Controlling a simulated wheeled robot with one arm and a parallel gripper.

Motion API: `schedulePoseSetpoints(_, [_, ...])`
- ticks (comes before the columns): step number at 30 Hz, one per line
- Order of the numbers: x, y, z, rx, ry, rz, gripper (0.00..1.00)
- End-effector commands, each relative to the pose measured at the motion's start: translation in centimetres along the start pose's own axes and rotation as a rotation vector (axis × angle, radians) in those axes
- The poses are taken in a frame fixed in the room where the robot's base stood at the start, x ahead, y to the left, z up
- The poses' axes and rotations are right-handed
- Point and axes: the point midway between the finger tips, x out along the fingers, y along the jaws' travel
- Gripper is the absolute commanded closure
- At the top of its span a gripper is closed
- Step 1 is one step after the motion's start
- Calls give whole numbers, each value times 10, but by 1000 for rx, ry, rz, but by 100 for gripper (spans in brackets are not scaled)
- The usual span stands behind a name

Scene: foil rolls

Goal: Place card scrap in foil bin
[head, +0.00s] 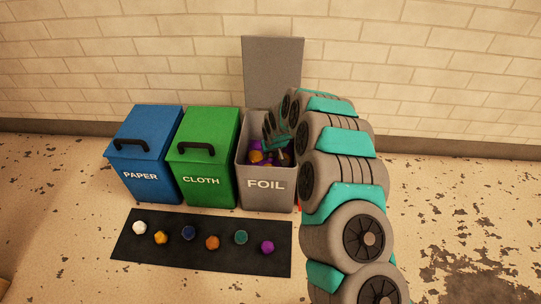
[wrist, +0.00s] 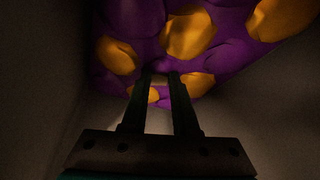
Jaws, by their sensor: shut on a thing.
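The grey bin marked FOIL (head: 266,195) stands open at the right of the bin row, its lid (head: 273,72) raised against the wall. My gripper (head: 281,157) reaches down inside it. In the wrist view my gripper (wrist: 159,82) is shut on a small tan piece (wrist: 159,79), seemingly the card scrap, mostly hidden between the fingertips. Purple and yellow contents (wrist: 205,40) lie right beyond the fingertips; I cannot tell whether the scrap touches them. They also show in the head view (head: 257,157), partly behind my gripper.
A closed blue PAPER bin (head: 140,182) and a closed green CLOTH bin (head: 202,183) stand to the left. A black mat (head: 200,260) in front bears several small coloured lumps. The brick wall is close behind. The floor is open at the right.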

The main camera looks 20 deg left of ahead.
Motion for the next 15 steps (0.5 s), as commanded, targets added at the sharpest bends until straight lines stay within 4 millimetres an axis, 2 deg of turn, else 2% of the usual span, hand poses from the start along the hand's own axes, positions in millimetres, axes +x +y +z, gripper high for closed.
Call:
schedulePoseSetpoints(10, [3, 0, 1, -1, 1, 0, 100])
schedulePoseSetpoints(11, [2, 0, 0, -2, 2, 0, 69])
schedulePoseSetpoints(15, [2, 0, 0, -1, 1, 0, 53])
